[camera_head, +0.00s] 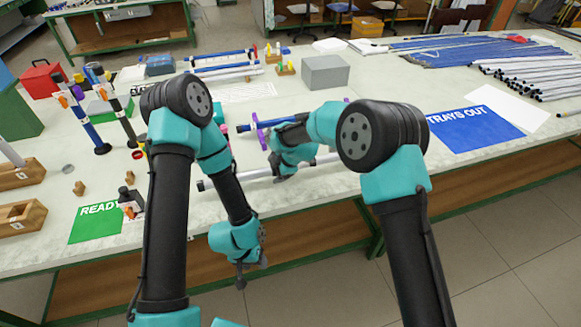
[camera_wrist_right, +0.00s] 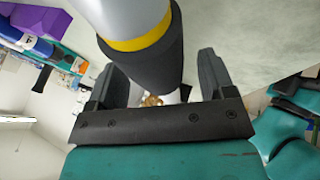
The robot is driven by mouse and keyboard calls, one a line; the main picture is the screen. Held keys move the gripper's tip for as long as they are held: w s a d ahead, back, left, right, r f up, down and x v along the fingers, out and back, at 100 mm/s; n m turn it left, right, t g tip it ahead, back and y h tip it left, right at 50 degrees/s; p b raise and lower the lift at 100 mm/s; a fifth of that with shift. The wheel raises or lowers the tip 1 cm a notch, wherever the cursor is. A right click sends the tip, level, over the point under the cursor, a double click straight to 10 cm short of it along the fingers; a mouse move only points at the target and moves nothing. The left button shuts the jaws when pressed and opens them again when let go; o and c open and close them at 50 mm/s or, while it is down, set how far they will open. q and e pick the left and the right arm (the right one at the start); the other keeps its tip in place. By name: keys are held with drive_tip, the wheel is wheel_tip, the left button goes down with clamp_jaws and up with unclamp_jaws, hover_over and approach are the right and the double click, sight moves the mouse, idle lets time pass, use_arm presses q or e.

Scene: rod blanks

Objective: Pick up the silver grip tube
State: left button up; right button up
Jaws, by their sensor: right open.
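The silver grip tube (camera_head: 256,174) lies across the table near the front edge, its dark end to the left; my right arm hides part of it. My right gripper (camera_head: 281,177) is down at this tube. In the right wrist view my right gripper (camera_wrist_right: 165,85) is open, with a silver tube (camera_wrist_right: 120,16) with a yellow band and a black sleeve (camera_wrist_right: 150,65) at its jaws. The sleeve shows between the fingers and overlaps the left one; contact is unclear. My left gripper (camera_head: 246,277) hangs in front of the table edge, away from the tube; its jaw state is unclear.
A blue tube with purple rings (camera_head: 252,124) lies behind the silver one. A green "READY" mat (camera_head: 96,224) is at front left, a blue "TRAYS OUT" mat (camera_head: 475,129) at right. Upright tubes (camera_head: 88,128) and wooden blocks (camera_head: 22,217) stand at left. A grey box (camera_head: 325,72) stands behind.

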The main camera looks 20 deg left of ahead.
drive_tip(key=shift+c, duration=0.4)
drive_tip(key=c, duration=1)
drive_tip(key=shift+o, duration=0.2)
drive_tip(key=shift+r, duration=0.15)
wheel_tip(320, 180, up, 28)
drive_tip(key=shift+f, duration=0.25)
drive_tip(key=shift+f, duration=12.9)
